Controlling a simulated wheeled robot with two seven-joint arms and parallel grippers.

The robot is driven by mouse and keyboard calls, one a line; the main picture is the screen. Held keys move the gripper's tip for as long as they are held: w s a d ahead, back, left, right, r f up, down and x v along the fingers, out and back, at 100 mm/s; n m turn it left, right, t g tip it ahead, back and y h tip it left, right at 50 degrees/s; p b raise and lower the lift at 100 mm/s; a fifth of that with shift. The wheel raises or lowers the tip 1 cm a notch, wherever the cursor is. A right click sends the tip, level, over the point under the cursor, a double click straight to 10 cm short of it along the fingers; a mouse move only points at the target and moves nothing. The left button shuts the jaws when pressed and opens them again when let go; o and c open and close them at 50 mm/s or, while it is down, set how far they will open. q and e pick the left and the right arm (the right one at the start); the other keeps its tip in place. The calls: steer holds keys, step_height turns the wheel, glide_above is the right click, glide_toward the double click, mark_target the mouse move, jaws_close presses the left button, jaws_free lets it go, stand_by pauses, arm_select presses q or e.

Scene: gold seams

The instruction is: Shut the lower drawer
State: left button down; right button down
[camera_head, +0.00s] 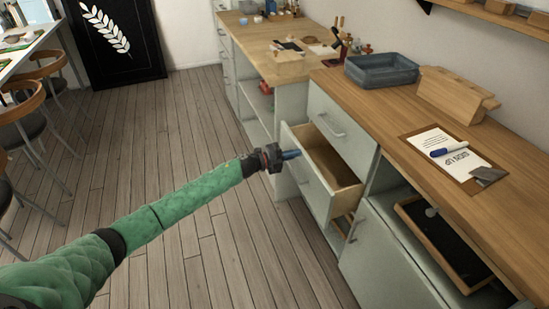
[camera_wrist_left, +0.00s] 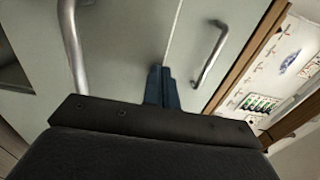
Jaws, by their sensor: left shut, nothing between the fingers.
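The lower drawer (camera_head: 308,172) stands pulled out of the grey-green cabinet, below a closed drawer (camera_head: 340,131) with a metal handle. Its wooden inside shows and looks empty. My left gripper (camera_head: 291,154) is shut and empty, its blue fingertips by the outer side of the drawer front; I cannot tell whether they touch it. In the left wrist view the shut fingers (camera_wrist_left: 160,88) point at pale panels with a seam between them and two metal handles, one on the left (camera_wrist_left: 72,45) and one on the right (camera_wrist_left: 209,55). My right gripper is not in view.
A wooden counter (camera_head: 395,118) runs above, with a grey-blue bin (camera_head: 382,70), a wooden block (camera_head: 452,94) and a clipboard (camera_head: 452,157). A dark tray (camera_head: 445,240) sits in an open cabinet at the right. Chairs (camera_head: 25,100) stand at the left; the plank floor between is clear.

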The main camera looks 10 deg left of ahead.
arm_select(q)
steer(key=x, duration=0.8)
steer(key=shift+w+d, duration=0.2)
steer(key=shift+w, duration=0.05)
